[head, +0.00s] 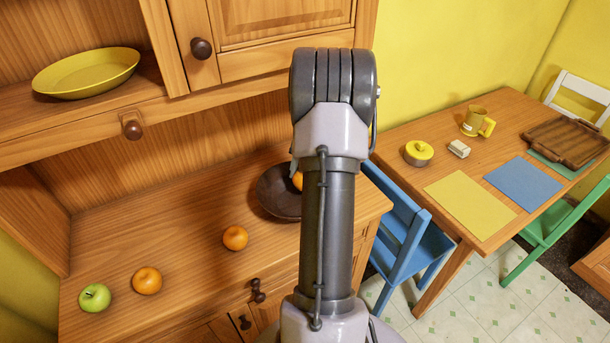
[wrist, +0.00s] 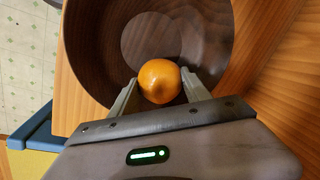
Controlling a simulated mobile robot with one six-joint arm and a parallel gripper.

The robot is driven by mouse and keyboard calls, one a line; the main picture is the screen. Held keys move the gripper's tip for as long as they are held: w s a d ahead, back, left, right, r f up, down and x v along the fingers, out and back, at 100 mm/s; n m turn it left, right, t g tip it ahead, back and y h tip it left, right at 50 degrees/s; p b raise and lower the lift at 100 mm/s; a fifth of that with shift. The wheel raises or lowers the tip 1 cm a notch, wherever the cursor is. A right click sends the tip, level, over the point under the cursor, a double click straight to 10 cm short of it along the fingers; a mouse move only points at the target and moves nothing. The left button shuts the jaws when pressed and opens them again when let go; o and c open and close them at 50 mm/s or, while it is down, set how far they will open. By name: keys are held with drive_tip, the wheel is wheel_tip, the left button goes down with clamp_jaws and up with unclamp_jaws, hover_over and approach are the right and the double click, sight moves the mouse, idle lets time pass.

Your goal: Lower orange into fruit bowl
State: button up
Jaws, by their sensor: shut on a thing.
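My gripper (wrist: 160,92) is shut on an orange (wrist: 159,80), with one finger on each side of it. The held orange (head: 297,181) shows only in part in the head view, behind my arm. The fruit bowl (wrist: 205,35) is dark brown and looks empty apart from the orange in front of it. In the wrist view the orange overlaps the near side of the bowl; its height above the bowl floor is hard to tell. The bowl (head: 272,195) stands on the dresser top, partly hidden by my arm. Two other oranges (head: 235,238) (head: 147,281) lie on the dresser top.
A green apple (head: 95,297) lies at the left of the dresser top (head: 170,225). A yellow plate (head: 85,74) sits on the shelf above. A blue chair (head: 405,240) and a table (head: 460,125) with mats, a mug and a pot stand at right.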

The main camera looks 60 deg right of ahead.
drive_tip(key=shift+s+b+x, duration=0.2)
drive_tip(key=shift+b+x, duration=0.5)
drive_tip(key=shift+x, duration=0.3)
idle(0.3)
drive_tip(key=o, duration=1.6)
